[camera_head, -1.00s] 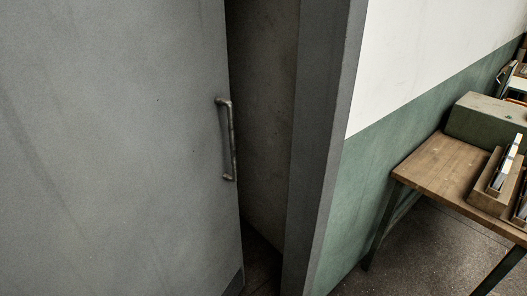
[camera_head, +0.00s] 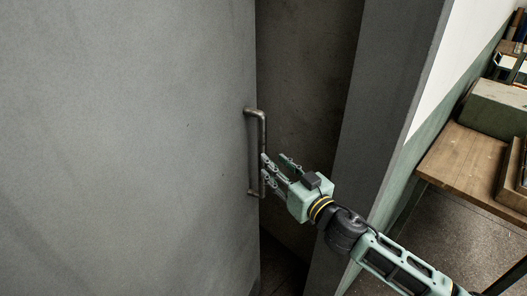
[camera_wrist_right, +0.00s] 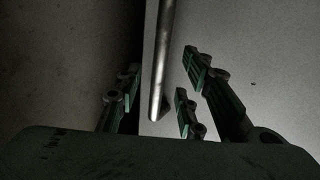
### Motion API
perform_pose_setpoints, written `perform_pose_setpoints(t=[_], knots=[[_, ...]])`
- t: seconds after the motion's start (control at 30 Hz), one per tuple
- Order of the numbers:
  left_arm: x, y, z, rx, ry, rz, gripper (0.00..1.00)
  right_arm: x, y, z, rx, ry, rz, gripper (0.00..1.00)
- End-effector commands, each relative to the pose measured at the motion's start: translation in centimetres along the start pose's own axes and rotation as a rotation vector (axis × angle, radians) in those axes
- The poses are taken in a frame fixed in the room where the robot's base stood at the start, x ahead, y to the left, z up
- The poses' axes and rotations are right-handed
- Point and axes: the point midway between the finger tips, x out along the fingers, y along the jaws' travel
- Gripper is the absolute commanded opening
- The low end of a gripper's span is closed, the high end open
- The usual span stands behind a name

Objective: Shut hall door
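The grey hall door (camera_head: 120,150) fills the left of the head view and stands ajar, with a dark gap between its edge and the grey frame (camera_head: 385,110). Its metal bar handle (camera_head: 262,130) is upright near the door's free edge. My right gripper (camera_head: 275,170) is open at the lower half of the handle, fingers pointing at it. In the right wrist view the handle (camera_wrist_right: 161,60) runs between the open fingers (camera_wrist_right: 160,95), with space on both sides. I cannot tell whether any finger touches it. My left gripper is not in view.
Behind the gap is a dark wall (camera_head: 305,80) and dark floor. To the right stands a wooden table (camera_head: 465,165) with a green box (camera_head: 497,108) and a wooden holder on it. Floor (camera_head: 455,235) shows below the table.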

Motion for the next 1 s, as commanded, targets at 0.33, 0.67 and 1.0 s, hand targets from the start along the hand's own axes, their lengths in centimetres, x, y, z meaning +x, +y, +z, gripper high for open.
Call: perform_pose_setpoints(t=[0.33,0.67,1.0], knots=[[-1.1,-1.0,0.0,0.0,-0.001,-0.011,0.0,5.0,-0.1,-0.1,-0.001,-0.001,0.0,0.36],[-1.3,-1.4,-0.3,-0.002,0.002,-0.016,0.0,6.9,0.0,0.1,0.0,-0.002,0.001,0.36],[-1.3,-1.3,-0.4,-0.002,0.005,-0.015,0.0,6.9,0.0,0.1,0.0,-0.002,0.001,0.25]])
